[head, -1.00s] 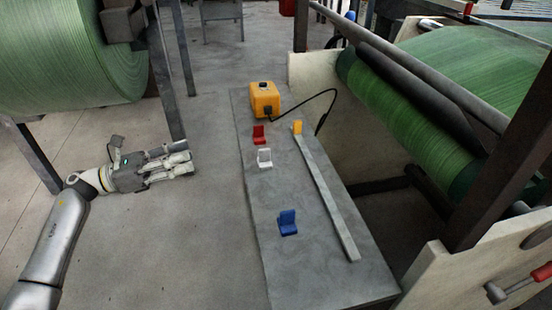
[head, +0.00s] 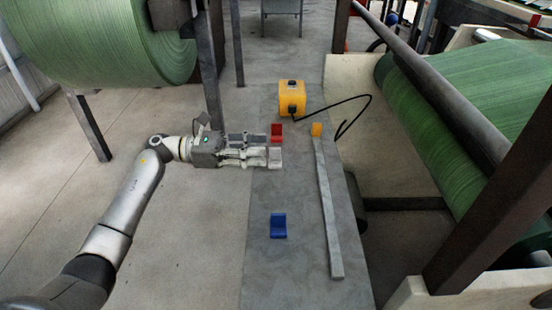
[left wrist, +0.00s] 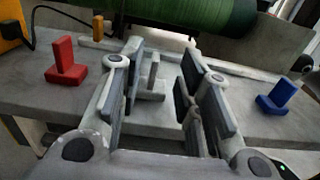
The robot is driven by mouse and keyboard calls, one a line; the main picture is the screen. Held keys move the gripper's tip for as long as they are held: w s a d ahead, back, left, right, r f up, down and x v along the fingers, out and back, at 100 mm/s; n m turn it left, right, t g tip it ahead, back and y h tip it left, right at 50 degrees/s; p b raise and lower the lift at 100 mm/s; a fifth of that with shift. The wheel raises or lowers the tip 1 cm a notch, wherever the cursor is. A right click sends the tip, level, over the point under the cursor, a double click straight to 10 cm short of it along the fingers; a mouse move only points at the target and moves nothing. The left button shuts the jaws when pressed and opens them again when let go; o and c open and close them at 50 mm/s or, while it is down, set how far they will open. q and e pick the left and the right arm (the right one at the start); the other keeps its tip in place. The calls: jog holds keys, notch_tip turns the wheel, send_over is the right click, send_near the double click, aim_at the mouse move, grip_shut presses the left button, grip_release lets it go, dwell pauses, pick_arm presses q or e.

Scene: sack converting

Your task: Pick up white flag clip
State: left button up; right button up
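The white flag clip (head: 275,158) stands on the grey bench top (head: 300,255), behind a blue clip and in front of a red clip. My left gripper (head: 262,152) is at its left side, with its fingertips over the bench edge. In the left wrist view the white flag clip (left wrist: 153,80) shows in the gap between the fingers of the open left gripper (left wrist: 160,62); its lower part is partly covered by the left finger. I cannot tell any contact. My right gripper is not in view.
A red clip (head: 277,133) stands close behind the white one, and a blue clip (head: 278,226) stands nearer. A yellow box (head: 292,98) with a black cable sits at the back. A long grey bar (head: 328,210) with a yellow clip (head: 316,130) lies to the right.

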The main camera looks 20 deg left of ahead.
aim_at(275, 149)
pick_arm(q)
jog(key=x, duration=0.4)
jog(key=shift+w+d+f, duration=0.1)
jog(key=shift+w+d, duration=0.2)
grip_shut()
